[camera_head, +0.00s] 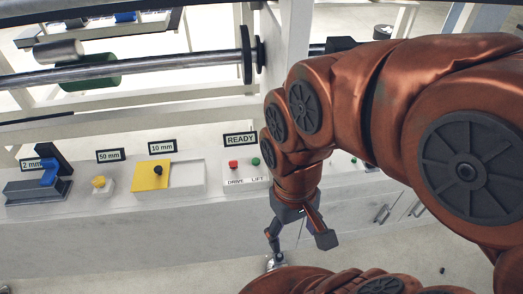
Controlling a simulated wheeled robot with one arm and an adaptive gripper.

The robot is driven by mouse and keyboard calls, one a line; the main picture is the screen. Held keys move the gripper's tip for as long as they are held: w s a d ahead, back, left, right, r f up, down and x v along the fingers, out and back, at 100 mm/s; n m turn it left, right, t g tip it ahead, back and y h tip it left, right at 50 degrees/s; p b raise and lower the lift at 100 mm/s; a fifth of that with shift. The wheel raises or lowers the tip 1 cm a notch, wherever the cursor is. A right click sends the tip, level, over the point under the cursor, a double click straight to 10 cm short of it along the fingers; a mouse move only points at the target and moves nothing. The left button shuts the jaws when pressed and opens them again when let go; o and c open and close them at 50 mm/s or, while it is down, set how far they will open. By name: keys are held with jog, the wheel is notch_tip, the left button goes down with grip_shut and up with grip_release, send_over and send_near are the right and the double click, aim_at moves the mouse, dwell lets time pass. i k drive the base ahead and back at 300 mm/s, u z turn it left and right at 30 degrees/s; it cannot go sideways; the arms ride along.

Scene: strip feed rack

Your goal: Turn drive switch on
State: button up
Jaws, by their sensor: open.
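A white control panel (244,174) stands on the bench under a READY sign (240,140). A red knob (233,164) sits above the word DRIVE on it. A green knob (256,161) sits above the word LIFT, to the right of the red one. I cannot tell from the knobs whether the drive is on. My gripper (299,238) is open and empty, pointing down in front of the bench, below and to the right of the panel. It touches neither knob. My arm hides the bench just right of the panel.
Metal bars and a roller (90,72) run behind. Cabinet handles (382,214) show at right.

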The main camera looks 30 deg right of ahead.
aim_at(233, 165)
jog(key=z, duration=0.05)
jog(key=k, duration=1.05)
jog(key=u, duration=1)
jog(key=i, duration=1.15)
jog(key=z, duration=0.25)
